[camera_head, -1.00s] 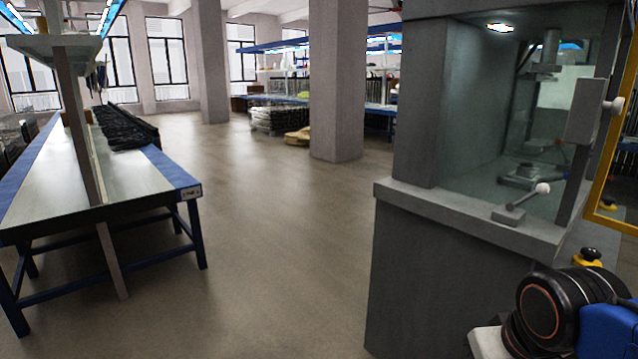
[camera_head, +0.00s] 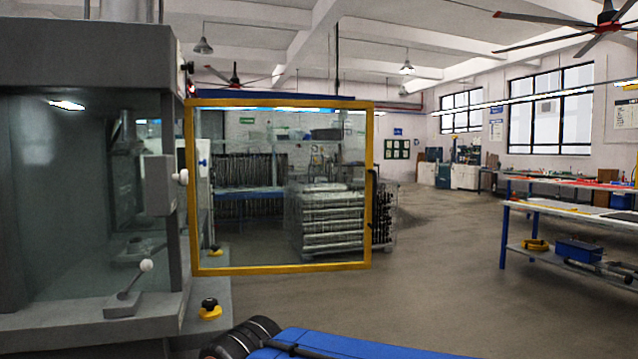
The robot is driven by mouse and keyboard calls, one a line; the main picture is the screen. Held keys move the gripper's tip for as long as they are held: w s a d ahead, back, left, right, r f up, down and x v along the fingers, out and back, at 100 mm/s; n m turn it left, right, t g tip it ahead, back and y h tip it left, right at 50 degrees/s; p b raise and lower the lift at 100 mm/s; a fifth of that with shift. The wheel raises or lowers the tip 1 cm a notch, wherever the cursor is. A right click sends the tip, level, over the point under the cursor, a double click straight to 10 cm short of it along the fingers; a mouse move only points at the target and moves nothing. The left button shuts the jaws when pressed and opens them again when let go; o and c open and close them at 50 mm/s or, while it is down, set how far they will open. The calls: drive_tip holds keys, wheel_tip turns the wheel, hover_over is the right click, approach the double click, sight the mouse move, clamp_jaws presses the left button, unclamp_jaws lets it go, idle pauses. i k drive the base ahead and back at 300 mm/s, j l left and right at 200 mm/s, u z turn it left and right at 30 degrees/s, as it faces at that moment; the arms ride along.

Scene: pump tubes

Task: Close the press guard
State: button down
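The press (camera_head: 85,60) is a grey cabinet at the left, with a glass pane and a ram and fixture inside. Its guard (camera_head: 281,268) is a clear panel in a yellow frame. It stands swung open to the right of the press, its left edge beside the press's right front corner. A dark upright handle (camera_head: 374,190) is on the guard's far right edge. Part of my arm, blue and black, shows at the bottom, below the guard. My gripper is out of the picture.
A lever with a white knob (camera_head: 146,266) sits on the press ledge. A yellow and black button (camera_head: 209,309) is at the press's lower right side. Stacked racks stand behind the guard. A workbench (camera_head: 560,210) is at the right. The floor between guard and bench is clear.

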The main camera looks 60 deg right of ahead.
sight(370, 174)
drive_tip(key=z, duration=1.1)
